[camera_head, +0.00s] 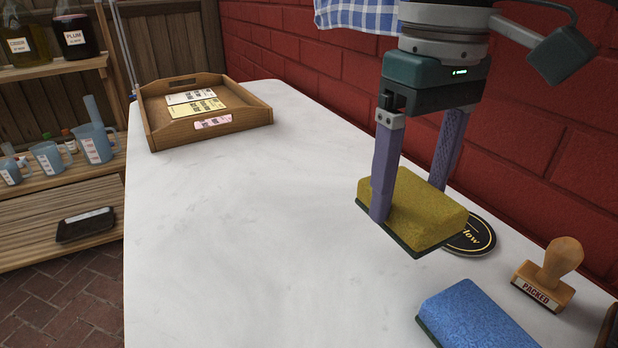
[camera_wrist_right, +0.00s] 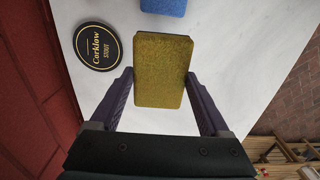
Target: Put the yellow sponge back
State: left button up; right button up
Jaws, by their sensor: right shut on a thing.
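The yellow sponge (camera_head: 425,212) has a dark green underside and is between the two purple fingers of my right gripper (camera_head: 412,205), at the right of the white table. The right gripper is shut on it. In the right wrist view the sponge (camera_wrist_right: 163,70) shows between the fingertips of the right gripper (camera_wrist_right: 160,90). Whether the sponge touches the table or hangs just above it is hard to tell. My left gripper is not in view.
A round black coaster (camera_head: 472,236) lies just behind the sponge. A blue sponge (camera_head: 478,318) and a wooden stamp (camera_head: 546,275) are nearer the front right. A wooden tray (camera_head: 160,133) with paper cards stands at the far left. The table's middle (camera_head: 240,230) is clear; a red brick wall (camera_head: 330,65) runs behind.

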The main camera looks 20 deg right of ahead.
aim_at(411, 191)
notch_tip(411, 191, down, 7)
jog(key=shift+r+b, duration=0.1)
jog(key=shift+b, duration=0.3)
jog(key=shift+f+b, duration=0.2)
jog(key=shift+b, duration=0.1)
jog(key=o, duration=1.3)
jog(key=shift+r, duration=0.1)
jog(key=shift+r+p, duration=0.2)
jog(key=shift+p, duration=0.15)
notch_tip(411, 191, up, 12)
jog(key=shift+f+p, duration=0.1)
jog(key=shift+p, duration=0.65)
